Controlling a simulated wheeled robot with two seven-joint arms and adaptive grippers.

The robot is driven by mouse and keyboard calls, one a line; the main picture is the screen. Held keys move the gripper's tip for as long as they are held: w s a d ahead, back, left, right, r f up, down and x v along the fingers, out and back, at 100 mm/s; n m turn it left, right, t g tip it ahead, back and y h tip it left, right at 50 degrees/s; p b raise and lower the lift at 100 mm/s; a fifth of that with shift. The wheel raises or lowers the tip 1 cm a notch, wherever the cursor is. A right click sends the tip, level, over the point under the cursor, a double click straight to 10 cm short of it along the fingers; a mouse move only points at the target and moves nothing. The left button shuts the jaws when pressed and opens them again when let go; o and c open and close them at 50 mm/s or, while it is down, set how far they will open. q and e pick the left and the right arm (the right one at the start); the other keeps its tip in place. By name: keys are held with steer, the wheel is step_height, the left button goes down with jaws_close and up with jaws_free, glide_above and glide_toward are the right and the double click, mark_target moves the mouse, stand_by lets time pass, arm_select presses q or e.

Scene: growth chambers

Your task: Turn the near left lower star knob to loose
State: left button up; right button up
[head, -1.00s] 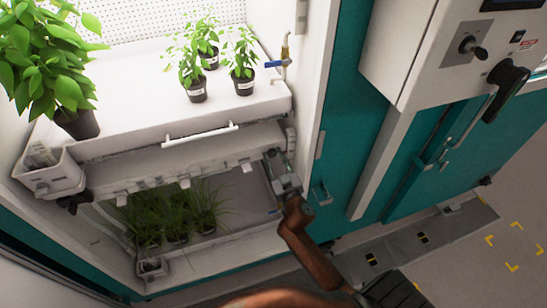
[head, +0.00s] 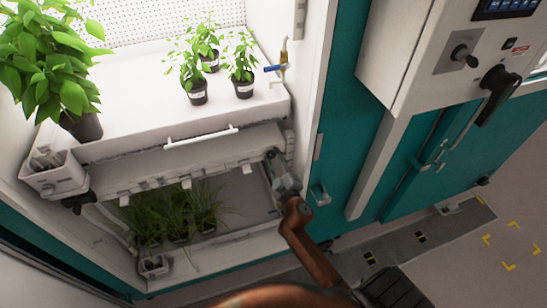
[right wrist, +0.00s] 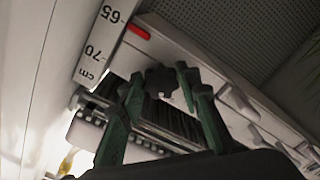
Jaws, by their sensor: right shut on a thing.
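A dark star knob (right wrist: 163,82) sits between the fingertips of my right gripper (right wrist: 163,86) in the right wrist view, against a pale shelf edge. The green fingers are shut on it from both sides. In the head view my right gripper (head: 273,163) is at the right front end of the lower shelf (head: 190,160), and it hides this knob there. Another dark knob (head: 78,203) shows at the left front end of the same shelf. My left gripper is not in view.
A scale strip (right wrist: 103,40) with a red mark stands beside the knob. Potted plants (head: 243,82) stand on the upper white shelf (head: 135,115), with grass pots (head: 180,215) below. A teal wall and a control box (head: 410,55) are on the right.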

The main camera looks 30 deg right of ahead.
steer(key=n+p, duration=0.1)
steer(key=n, duration=0.4)
steer(key=shift+r+n, duration=0.15)
steer(key=shift+n, duration=0.15)
steer(key=n+p, duration=0.1)
steer(key=n, duration=0.4)
stand_by(0.4)
steer(key=o, duration=1.2)
steer(key=shift+c, duration=0.2)
steer(key=v, duration=1.2)
steer(key=shift+d, duration=0.1)
